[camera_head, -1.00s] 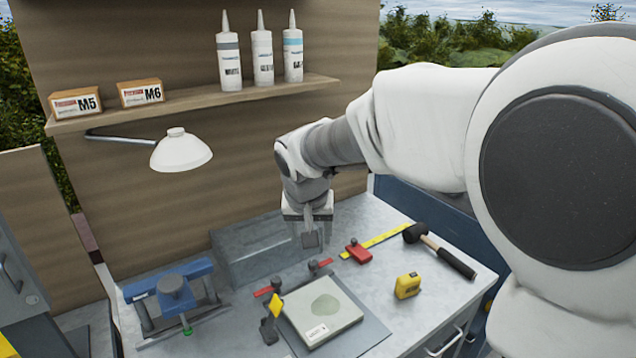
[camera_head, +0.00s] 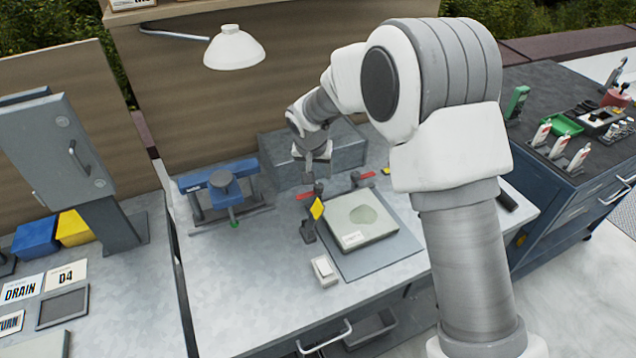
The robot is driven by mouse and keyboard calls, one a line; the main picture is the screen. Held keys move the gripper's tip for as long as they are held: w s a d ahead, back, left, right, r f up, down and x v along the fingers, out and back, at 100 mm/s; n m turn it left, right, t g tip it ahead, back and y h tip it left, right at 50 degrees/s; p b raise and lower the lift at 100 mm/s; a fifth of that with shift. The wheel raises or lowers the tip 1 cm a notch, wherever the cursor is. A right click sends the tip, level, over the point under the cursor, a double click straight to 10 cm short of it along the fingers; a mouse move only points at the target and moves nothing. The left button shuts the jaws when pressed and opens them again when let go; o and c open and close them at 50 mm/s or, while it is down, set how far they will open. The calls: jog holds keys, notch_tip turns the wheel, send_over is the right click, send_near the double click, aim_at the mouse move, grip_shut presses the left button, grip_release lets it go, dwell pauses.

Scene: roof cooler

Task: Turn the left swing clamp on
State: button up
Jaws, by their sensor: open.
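The left swing clamp, with a red arm (camera_head: 304,195) and a dark post, stands at the back left of a pale square plate (camera_head: 362,222). A second clamp with a red arm (camera_head: 364,176) stands at the plate's back right. My gripper (camera_head: 311,178) points down just behind and above the left clamp. Its jaws are open and small in the picture. I cannot tell whether it touches the clamp. A yellow tag (camera_head: 317,208) on a dark stand is in front of the left clamp.
A grey block (camera_head: 285,155) stands behind the gripper. A small white box (camera_head: 324,271) lies in front of the plate. A lamp (camera_head: 235,48) hangs above. The bench front left is clear.

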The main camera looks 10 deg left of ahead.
aim_at(318, 186)
jog(key=x, duration=0.8)
jog(key=shift+c, duration=0.2)
grip_shut()
